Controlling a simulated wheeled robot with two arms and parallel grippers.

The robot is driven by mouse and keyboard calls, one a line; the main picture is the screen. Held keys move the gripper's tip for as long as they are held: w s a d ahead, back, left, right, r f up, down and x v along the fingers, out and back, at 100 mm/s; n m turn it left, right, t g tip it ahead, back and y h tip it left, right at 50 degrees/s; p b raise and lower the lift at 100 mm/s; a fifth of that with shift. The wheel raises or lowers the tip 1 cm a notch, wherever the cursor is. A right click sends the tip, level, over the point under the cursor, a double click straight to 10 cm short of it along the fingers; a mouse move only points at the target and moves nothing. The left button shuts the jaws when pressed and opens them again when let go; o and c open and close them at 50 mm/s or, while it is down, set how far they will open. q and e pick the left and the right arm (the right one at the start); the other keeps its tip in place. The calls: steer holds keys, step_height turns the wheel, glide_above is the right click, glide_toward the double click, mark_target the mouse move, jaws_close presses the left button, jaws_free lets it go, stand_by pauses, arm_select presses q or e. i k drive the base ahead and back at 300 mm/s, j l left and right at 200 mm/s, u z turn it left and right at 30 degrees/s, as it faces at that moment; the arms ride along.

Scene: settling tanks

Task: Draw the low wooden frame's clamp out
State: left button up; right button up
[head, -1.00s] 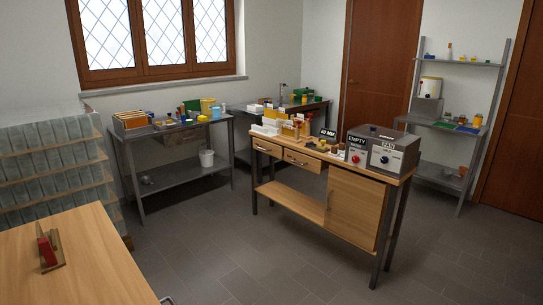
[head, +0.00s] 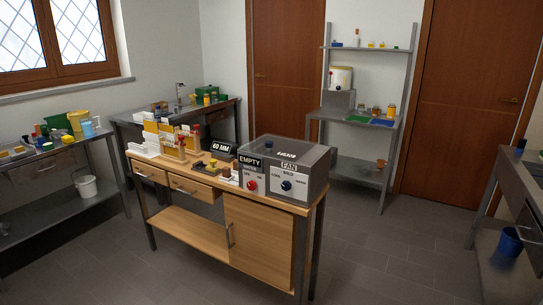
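On the wooden workbench (head: 230,198) in the middle, an upright wooden piece with red parts (head: 182,142) stands at the back left. Small yellow and brown pieces (head: 208,166) lie in front of the black "60 MM" sign (head: 222,148). These are too small to tell which is the low wooden frame or its clamp. Neither of my grippers is in view.
A grey box marked "FAN" and "EMPTY" (head: 288,168) fills the bench's right end. White racks (head: 145,147) stand at its left end. Metal shelves (head: 365,120) stand behind. Open tiled floor (head: 385,250) lies to the right and in front.

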mark_target(180, 138)
steer(key=i+u, duration=0.3)
steer(key=i, duration=0.35)
steer(key=i+l+u, duration=0.2)
steer(key=i+u, duration=0.15)
steer(key=i, duration=0.3)
